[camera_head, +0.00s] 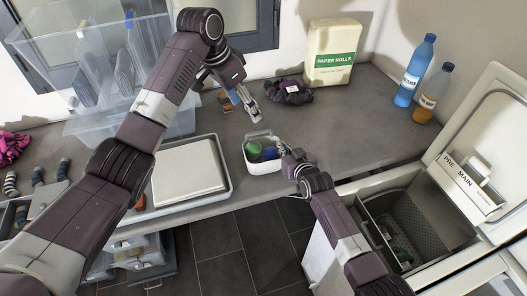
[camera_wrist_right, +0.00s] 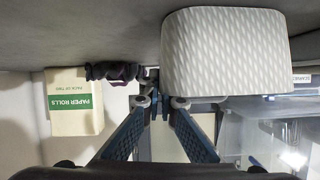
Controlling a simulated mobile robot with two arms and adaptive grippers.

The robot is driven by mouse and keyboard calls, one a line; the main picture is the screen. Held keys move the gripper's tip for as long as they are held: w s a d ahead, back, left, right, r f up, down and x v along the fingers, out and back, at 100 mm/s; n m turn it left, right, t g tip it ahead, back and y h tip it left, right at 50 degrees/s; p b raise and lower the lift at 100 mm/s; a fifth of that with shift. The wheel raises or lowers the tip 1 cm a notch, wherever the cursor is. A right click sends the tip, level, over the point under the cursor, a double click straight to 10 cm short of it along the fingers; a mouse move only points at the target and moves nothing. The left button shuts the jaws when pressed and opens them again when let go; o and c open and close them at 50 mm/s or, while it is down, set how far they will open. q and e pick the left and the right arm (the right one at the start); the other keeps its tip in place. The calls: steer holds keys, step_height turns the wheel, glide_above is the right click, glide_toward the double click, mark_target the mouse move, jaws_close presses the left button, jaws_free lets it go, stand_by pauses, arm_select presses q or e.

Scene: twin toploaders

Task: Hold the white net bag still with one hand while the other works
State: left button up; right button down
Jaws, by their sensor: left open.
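The white net bag (camera_head: 262,167) stands upright on the grey counter, its top open with a green and a blue item inside. Its pale patterned side fills the upper middle of the right wrist view (camera_wrist_right: 225,50). My right gripper (camera_head: 287,153) is at the bag's right rim. In the right wrist view its fingertips (camera_wrist_right: 163,100) are close together beside the bag's edge; whether they pinch the fabric I cannot tell. My left gripper (camera_head: 252,112) is open and empty, pointing down just behind the bag, apart from it.
A white tray (camera_head: 222,193) lies left of the bag. Behind are a dark bundle (camera_head: 288,92), a paper rolls pack (camera_head: 332,52) and clear bins (camera_head: 90,60). Blue (camera_head: 414,72) and orange (camera_head: 433,95) bottles stand right. An open toploader (camera_head: 455,178) is at front right. The counter right of the bag is clear.

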steer(key=c, duration=2.1)
jaws_free()
steer(key=shift+s, duration=0.1)
steer(key=v, duration=1.2)
